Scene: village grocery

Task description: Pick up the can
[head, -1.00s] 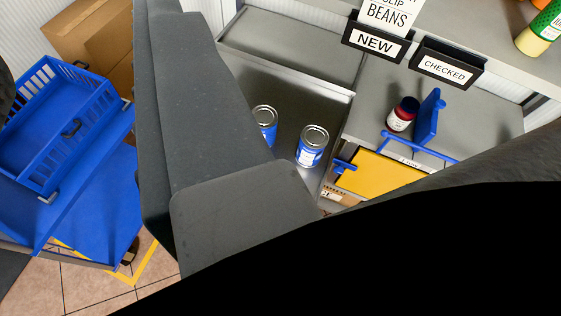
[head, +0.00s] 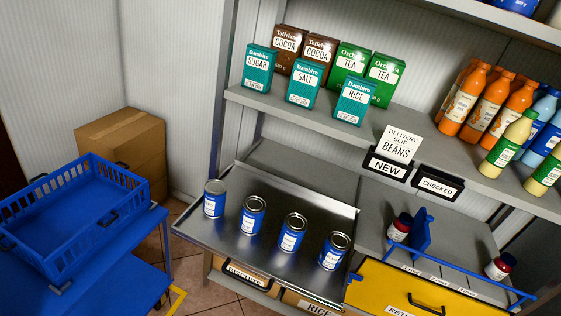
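Several blue cans with silver lids stand upright in a row on a metal tray (head: 300,192) at the lower shelf. From left to right I see a first can (head: 214,199), a second can (head: 252,216), a third can (head: 290,233) and a fourth can (head: 334,251). Their labels are too small to read. My gripper is not in the picture, so nothing shows whether it is open or holds anything.
A sign reading "DELIVERY SLIP BEANS" (head: 403,144) stands above a NEW holder (head: 387,168), beside a CHECKED holder (head: 437,184). A blue rail divider (head: 421,234) and dark red jars are right of the tray. Boxes and bottles fill the shelf above. A blue crate (head: 75,215) is left.

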